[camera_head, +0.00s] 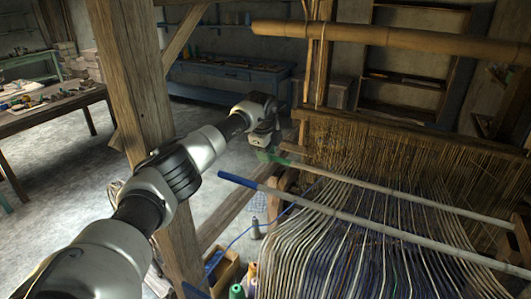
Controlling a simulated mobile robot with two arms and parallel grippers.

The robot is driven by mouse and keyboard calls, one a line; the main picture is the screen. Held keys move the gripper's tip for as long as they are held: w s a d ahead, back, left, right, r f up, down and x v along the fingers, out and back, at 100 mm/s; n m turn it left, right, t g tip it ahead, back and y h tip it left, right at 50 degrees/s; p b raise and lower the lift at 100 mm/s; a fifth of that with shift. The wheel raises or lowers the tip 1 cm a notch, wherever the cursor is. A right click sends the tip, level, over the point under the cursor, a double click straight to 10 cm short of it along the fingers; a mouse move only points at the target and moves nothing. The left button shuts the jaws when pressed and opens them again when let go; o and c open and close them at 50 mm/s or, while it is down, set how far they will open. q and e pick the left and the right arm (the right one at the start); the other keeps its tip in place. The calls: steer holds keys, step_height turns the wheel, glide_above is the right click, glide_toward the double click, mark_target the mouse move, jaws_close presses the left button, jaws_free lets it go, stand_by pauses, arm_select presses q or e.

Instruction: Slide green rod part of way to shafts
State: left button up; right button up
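The green rod (400,194) is a pale rod with a green left end, lying across the warp threads in front of the shafts (410,124). A second pale rod (375,225) with a blue left end lies nearer to me, apart from it. My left gripper (264,150) is at the green end of the green rod, at the loom's left side. It is small and dark in this view, and I cannot tell whether its fingers are closed around the rod. The shafts stand behind the green rod with many thin heddles. My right gripper is out of view.
A thick wooden post (138,75) stands close beside my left arm. A round wooden beam (400,39) crosses above the shafts. Thread cones (237,291) and a cardboard box (225,272) sit low at the loom's left. A cluttered table (50,108) stands farther left.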

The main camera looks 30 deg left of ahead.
arm_select(q)
steer(key=shift+o, duration=0.6)
steer(key=shift+f, duration=0.1)
steer(key=shift+r, duration=0.25)
step_height(320, 180, up, 10)
steer(key=s+b, duration=0.2)
steer(key=b, duration=0.1)
steer(key=shift+d+b, duration=0.15)
steer(key=shift+b, duration=0.2)
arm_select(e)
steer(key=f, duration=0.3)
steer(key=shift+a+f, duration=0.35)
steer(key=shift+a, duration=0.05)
arm_select(q)
steer(key=shift+s, duration=0.1)
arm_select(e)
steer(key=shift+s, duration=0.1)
